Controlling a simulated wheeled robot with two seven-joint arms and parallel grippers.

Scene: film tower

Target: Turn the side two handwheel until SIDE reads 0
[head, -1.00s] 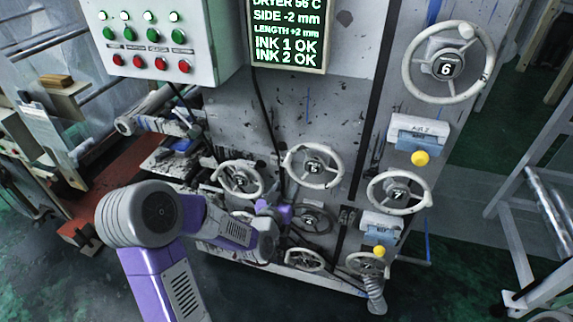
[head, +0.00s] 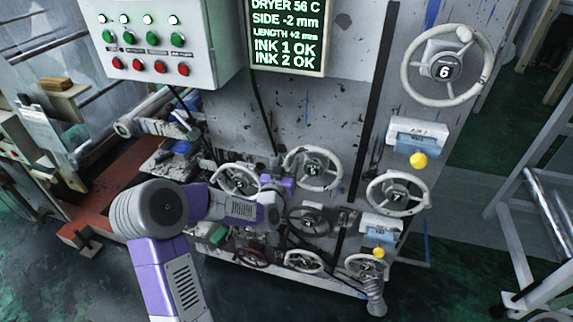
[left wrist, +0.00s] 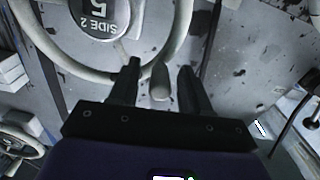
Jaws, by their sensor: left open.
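The side two handwheel (head: 314,168), a pale spoked wheel, is on the machine's front panel. In the left wrist view, its hub (left wrist: 101,14) reads "SIDE 2" and 5, upside down. My left gripper (head: 286,184) is at its lower left rim. In the left wrist view, the dark fingers of my left gripper (left wrist: 160,72) are open, with the wheel's pale handle knob (left wrist: 160,82) between them. I see a gap on each side of the knob. The display (head: 288,32) reads SIDE -2 mm. My right gripper is not in view.
Another handwheel (head: 238,180) stands close on the left, partly behind my left arm. A dark wheel (head: 309,220) is just below. Wheel 7 (head: 398,194) and the large wheel 6 (head: 445,66) are to the right. A button box (head: 160,45) hangs at upper left.

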